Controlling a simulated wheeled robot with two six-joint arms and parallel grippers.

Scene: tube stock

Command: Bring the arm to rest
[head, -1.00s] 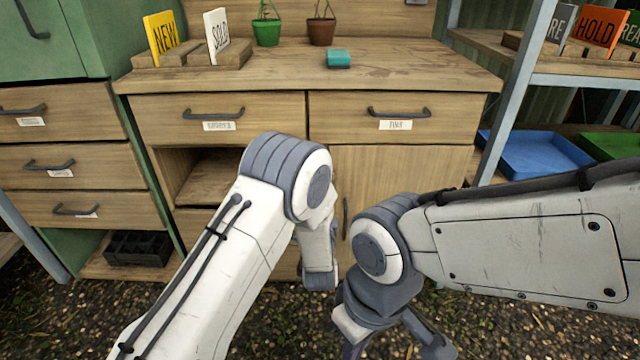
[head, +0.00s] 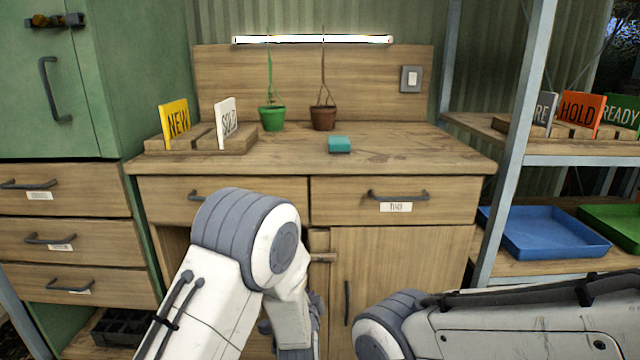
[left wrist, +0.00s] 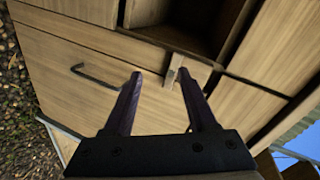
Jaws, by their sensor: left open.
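My left arm (head: 245,245) reaches in from the bottom left, bent in front of the bench. In the left wrist view my left gripper (left wrist: 162,76) is open, with its two dark fingers apart and nothing between them. It faces the wooden bench front, near a small wooden latch piece (left wrist: 175,70). In the head view the gripper is mostly hidden behind the arm. My right arm (head: 480,325) lies across the lower right, and its gripper is out of the frame.
A metal shelf with a blue tray (head: 550,235) stands right. A lit lamp (head: 312,39) hangs above.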

